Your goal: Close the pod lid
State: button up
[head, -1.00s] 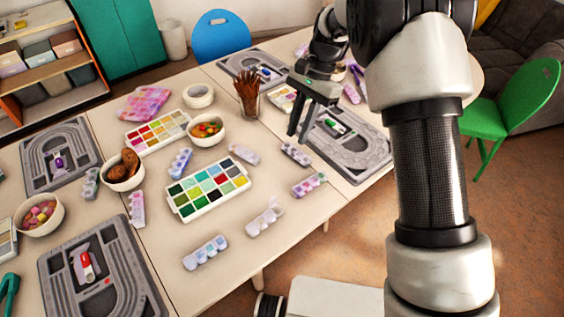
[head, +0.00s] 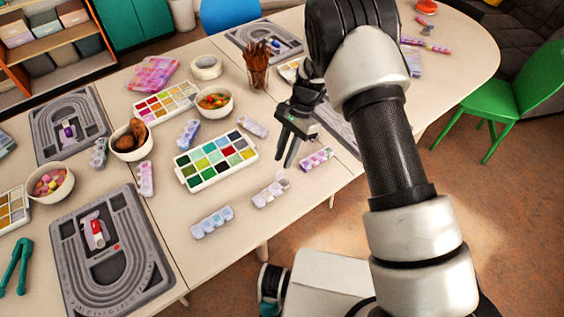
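A pale pill-organizer-like pod strip (head: 270,193) lies near the front edge of the table, with one small lid (head: 283,175) standing up at its right end. A bluish pod strip (head: 212,222) lies to the left and a pink-purple one (head: 316,159) to the right; both look closed.
A white paint-like tray (head: 190,184) of coloured squares lies left of the open pod. A bowl of beads (head: 214,102) and grey bead boards (head: 65,235) are around. Bare table surrounds the pod.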

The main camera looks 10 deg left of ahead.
aim_at(280, 172)
jog(key=shift+x, duration=1.6)
grip_shut()
jog(key=shift+d, duration=0.1)
